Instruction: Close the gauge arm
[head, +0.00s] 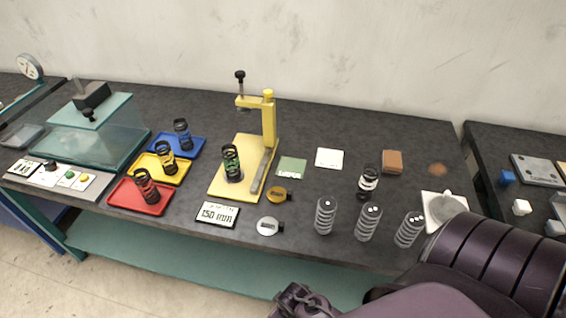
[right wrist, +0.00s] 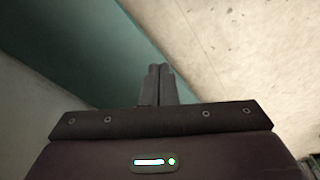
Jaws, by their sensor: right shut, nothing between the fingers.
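The yellow gauge stand (head: 269,122) rises from a yellow base plate (head: 226,186) in the middle of the bench. Its gauge arm (head: 250,102) sticks out to the left at the top of the post and carries a black-knobbed spindle (head: 240,84). A dark green spring (head: 231,163) stands upright on the plate, below and slightly left of the arm. A grey strip (head: 259,171) lies along the plate's right side. My right gripper (right wrist: 161,72) has its fingers together and empty in the right wrist view, over the floor beside a teal surface. My left gripper is not in view.
Red (head: 130,201), yellow (head: 147,163) and blue (head: 185,147) trays with springs stand left of the gauge. A display (head: 217,213) reading 150 and round discs lie in front. Several grey springs (head: 368,222) stand at the front right. My right arm covers the lower right corner.

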